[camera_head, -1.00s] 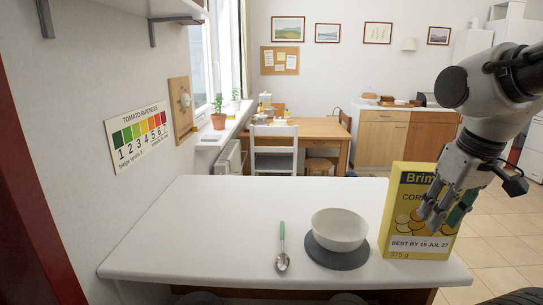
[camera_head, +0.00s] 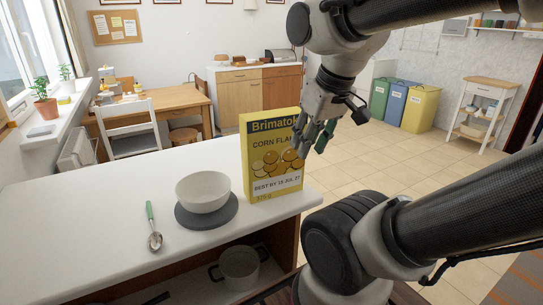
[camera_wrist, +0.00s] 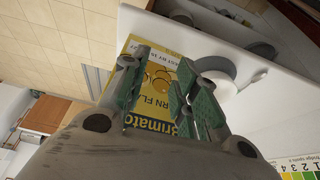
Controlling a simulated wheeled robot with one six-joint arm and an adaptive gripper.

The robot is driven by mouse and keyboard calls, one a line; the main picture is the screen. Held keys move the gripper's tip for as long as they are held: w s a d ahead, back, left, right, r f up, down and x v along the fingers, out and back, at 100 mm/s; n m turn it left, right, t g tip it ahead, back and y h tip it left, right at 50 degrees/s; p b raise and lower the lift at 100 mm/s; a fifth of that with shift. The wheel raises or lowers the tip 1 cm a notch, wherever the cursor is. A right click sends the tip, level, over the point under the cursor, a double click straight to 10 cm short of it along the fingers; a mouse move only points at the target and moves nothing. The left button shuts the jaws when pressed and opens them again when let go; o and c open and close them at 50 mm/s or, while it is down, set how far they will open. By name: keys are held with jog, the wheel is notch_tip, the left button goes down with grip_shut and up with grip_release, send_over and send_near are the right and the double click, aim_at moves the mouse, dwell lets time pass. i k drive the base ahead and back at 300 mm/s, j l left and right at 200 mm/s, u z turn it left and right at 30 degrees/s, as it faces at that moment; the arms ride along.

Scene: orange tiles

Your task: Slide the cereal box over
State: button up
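The yellow cereal box (camera_head: 262,172) stands upright at the right end of the white table (camera_head: 105,225), its printed front facing me. My gripper (camera_head: 318,138) is at the upper right of the box in the head view, its fingers slightly overlapping the box's right edge. In the wrist view the fingers of my gripper (camera_wrist: 162,92) are spread apart, with the box (camera_wrist: 160,70) showing behind and between them. I cannot tell whether a finger touches the box.
A white bowl (camera_head: 203,190) sits on a round grey mat (camera_head: 212,218), just left of the box. A green-handled spoon (camera_head: 153,228) lies further left. A pot (camera_head: 239,265) is on the shelf below. Table space is clear further left.

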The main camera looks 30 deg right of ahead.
aim_at(272, 168)
jog(key=z, duration=1.5)
jog(key=k+j+z, duration=0.25)
jog(key=k+z, duration=0.15)
jog(key=k+j+z, duration=0.1)
jog(key=k+z, duration=0.3)
jog(key=k, duration=0.3)
